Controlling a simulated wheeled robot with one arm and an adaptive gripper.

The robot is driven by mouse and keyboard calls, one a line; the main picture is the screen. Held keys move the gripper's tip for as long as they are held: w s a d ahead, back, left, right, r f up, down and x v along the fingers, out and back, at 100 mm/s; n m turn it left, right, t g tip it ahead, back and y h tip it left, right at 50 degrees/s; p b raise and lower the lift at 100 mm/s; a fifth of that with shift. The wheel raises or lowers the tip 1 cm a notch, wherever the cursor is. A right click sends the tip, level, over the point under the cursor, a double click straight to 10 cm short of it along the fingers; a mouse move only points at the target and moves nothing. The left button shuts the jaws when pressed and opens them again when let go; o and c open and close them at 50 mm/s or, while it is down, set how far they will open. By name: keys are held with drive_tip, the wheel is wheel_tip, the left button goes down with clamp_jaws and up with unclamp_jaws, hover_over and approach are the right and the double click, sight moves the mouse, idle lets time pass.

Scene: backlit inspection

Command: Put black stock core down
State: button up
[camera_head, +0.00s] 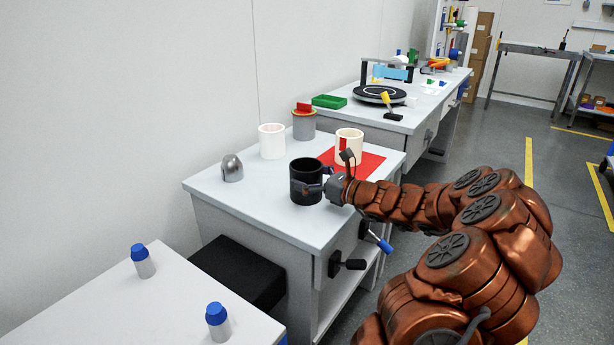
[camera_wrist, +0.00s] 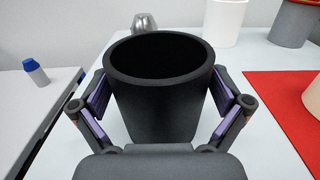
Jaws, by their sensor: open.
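The black stock core (camera_head: 306,176) is a dark, hollow, open-topped cylinder. It stands upright on the white table (camera_head: 250,206), near the table's front edge. In the wrist view the core (camera_wrist: 160,95) fills the middle, with its dark opening in sight. My gripper (camera_head: 322,188) is at the core from the right. In the wrist view its two purple-padded fingers (camera_wrist: 162,97) stand open on either side of the core. The left pad lies very close to the core's wall, and I cannot tell whether it touches. The core's base is partly hidden behind the gripper body.
A white cylinder (camera_head: 271,142), a grey container (camera_head: 304,126) and a grey metal dome (camera_head: 232,168) stand behind the core. A cream cylinder (camera_head: 349,146) stands on a red mat (camera_head: 371,164) to the right. Two blue-capped bottles stand on the nearer table (camera_head: 150,305).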

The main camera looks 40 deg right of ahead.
drive_tip(key=shift+r, duration=0.1)
drive_tip(key=shift+s+d+r, duration=0.1)
drive_tip(key=shift+s+r, duration=0.05)
drive_tip(key=p+v, duration=0.2)
drive_tip(key=v, duration=0.9)
drive_tip(key=shift+s+d, duration=0.1)
drive_tip(key=shift+s, duration=0.25)
